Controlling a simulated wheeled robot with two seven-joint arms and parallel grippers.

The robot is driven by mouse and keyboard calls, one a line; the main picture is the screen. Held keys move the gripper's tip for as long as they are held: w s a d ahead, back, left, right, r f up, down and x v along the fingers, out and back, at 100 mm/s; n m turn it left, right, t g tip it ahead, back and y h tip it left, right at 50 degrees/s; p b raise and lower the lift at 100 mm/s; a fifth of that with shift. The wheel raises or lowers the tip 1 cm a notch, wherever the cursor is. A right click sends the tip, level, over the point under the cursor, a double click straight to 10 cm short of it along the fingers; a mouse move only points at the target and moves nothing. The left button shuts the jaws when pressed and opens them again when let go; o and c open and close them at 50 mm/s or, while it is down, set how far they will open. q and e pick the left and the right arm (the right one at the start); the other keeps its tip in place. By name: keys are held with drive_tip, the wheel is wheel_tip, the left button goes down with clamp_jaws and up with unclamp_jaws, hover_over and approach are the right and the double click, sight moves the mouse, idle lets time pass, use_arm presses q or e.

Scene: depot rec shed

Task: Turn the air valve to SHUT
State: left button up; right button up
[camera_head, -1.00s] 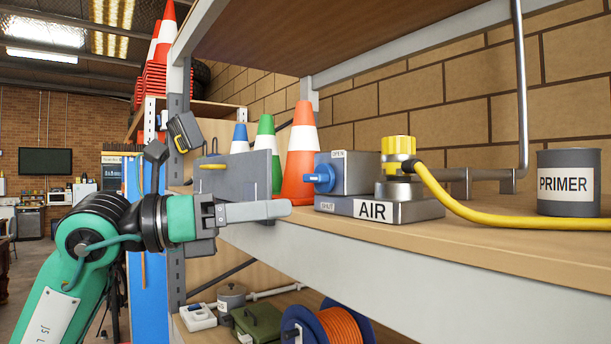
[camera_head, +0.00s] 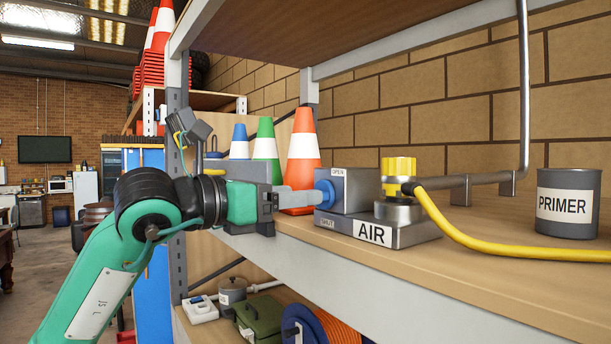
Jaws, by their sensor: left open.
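The air valve is a grey block (camera_head: 362,190) on a base marked AIR (camera_head: 374,233), standing on the wooden shelf. Its blue knob (camera_head: 326,188) is on the block's left face, between a small OPEN label above and a SHUT label below. My left gripper (camera_head: 316,196) is level with the knob, its fingers reaching right up to it and overlapping it in the view. The jaws are open; one finger shows plainly and the other is mostly hidden. Whether they touch the knob, and which way its handle points, I cannot tell. My right gripper is out of view.
A yellow fitting (camera_head: 398,170) with a yellow hose (camera_head: 470,238) sits right of the valve. A PRIMER tin (camera_head: 567,203) stands farther right. Orange, green and blue cones (camera_head: 303,150) stand close behind my gripper. A metal pipe (camera_head: 523,90) hangs at the right.

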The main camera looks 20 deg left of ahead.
use_arm(q)
drive_tip(key=p+x, duration=0.1)
drive_tip(key=x, duration=0.2)
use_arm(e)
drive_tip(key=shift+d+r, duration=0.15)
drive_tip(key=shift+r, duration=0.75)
